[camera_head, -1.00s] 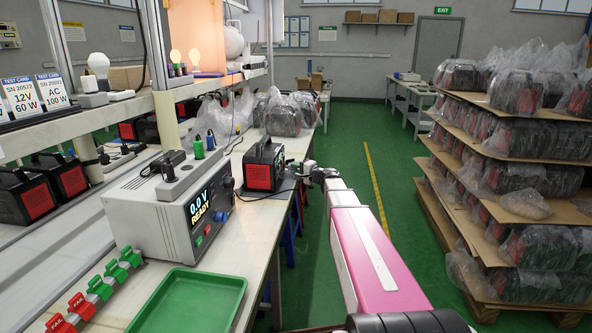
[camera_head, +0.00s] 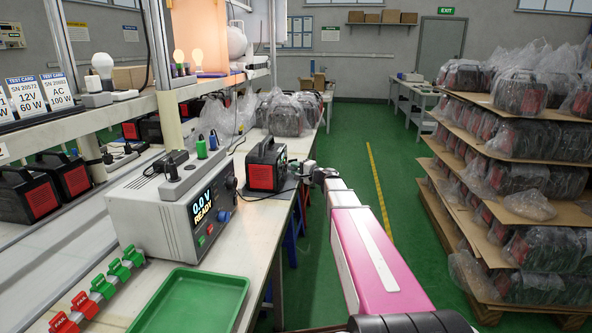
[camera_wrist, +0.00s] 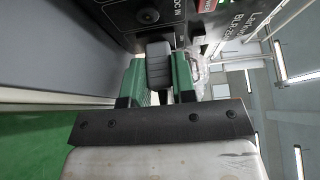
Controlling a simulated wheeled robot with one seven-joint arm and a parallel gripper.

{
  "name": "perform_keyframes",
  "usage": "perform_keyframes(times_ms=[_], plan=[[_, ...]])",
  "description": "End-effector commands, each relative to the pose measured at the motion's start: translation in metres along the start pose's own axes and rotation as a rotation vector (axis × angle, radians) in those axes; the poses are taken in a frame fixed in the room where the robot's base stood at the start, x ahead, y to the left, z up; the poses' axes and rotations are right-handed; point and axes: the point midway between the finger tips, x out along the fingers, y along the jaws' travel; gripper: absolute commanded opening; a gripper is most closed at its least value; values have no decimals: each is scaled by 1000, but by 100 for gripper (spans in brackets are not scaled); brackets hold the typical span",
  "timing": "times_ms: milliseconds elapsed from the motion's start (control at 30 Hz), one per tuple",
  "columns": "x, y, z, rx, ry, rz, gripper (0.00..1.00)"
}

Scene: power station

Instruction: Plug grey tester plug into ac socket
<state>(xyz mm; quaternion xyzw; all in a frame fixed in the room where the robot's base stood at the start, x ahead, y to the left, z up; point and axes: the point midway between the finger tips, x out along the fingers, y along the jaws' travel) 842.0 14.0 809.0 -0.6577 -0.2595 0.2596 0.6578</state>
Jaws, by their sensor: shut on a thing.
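My gripper (camera_wrist: 158,85) is shut on a dark grey plug (camera_wrist: 158,62), held between its two green fingers in the wrist view. The plug is close in front of a black panel (camera_wrist: 125,14) marked "DC IN". I cannot tell whether it touches the panel, and the AC socket is not clearly seen. In the head view my gripper (camera_head: 309,170) is at the right side of the black and red power station (camera_head: 266,166) on the bench. A dark cable (camera_head: 262,196) runs over the bench near it.
The tester box (camera_head: 160,215), reading "0.0 V READY", stands on the bench (camera_head: 262,240). A green tray (camera_head: 197,300) lies in front of it. Bagged units (camera_head: 283,115) stand behind the power station.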

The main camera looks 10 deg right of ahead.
Motion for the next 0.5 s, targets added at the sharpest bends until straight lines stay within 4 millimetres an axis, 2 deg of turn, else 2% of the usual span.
perform_keyframes(times_ms=[300, 333, 400, 433, 500], plan=[[3, 0, 2, 0, 0, 0, 0], [4, 0, 2, 0, 0, 0, 28], [3, 0, 2, 0, 0, 0, 51], [3, 0, 2, 0, 0, 0, 55], [3, 0, 2, 0, 0, 0, 55]])
